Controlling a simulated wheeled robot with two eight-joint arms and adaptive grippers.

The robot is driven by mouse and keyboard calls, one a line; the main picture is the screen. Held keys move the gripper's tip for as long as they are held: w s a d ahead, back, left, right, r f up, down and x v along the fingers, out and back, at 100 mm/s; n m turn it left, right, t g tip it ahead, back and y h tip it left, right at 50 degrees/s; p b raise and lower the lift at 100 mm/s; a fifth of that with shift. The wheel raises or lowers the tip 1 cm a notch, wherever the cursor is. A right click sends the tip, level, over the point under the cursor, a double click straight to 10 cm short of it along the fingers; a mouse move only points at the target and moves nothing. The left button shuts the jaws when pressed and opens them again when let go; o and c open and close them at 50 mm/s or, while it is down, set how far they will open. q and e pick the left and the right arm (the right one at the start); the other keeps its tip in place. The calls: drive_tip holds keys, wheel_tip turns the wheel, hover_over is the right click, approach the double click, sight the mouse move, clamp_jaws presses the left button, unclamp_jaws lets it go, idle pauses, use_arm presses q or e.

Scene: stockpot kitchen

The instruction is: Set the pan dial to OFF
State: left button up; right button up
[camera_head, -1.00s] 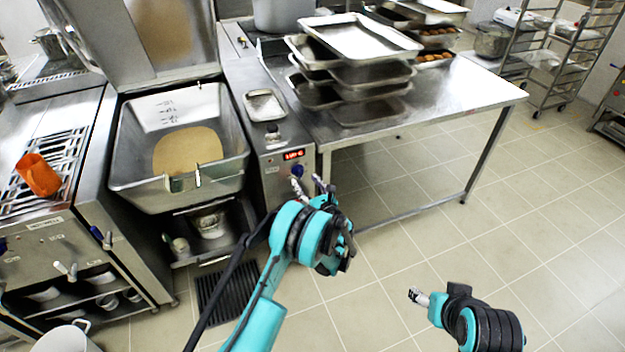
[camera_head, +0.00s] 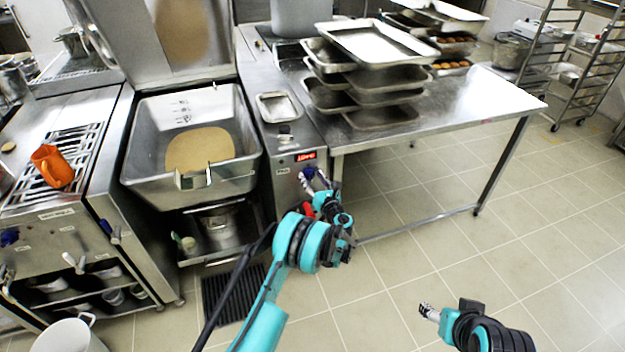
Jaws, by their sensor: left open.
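The tilting pan (camera_head: 190,150) stands open with its lid raised and a tan disc-shaped patch in its bottom. On the control column to its right is a lit red display (camera_head: 306,157). Just below it is the blue pan dial (camera_head: 309,173), partly covered by my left gripper. My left gripper (camera_head: 318,184) is open, its fingertips at or very close to the dial; I cannot tell if they touch it. The dial's pointer and marks are too small to read. My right gripper (camera_head: 428,311) is low over the floor, away from the panel, its jaws unclear.
A steel table (camera_head: 450,105) with stacked trays (camera_head: 375,85) stands right of the column. A stove with an orange jug (camera_head: 52,165) is at the left. A floor grate (camera_head: 230,295) lies below the pan. A red part (camera_head: 308,210) shows beside my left wrist. The right floor is clear.

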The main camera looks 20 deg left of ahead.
use_arm(q)
drive_tip(key=shift+c, duration=0.3)
drive_tip(key=c, duration=1.1)
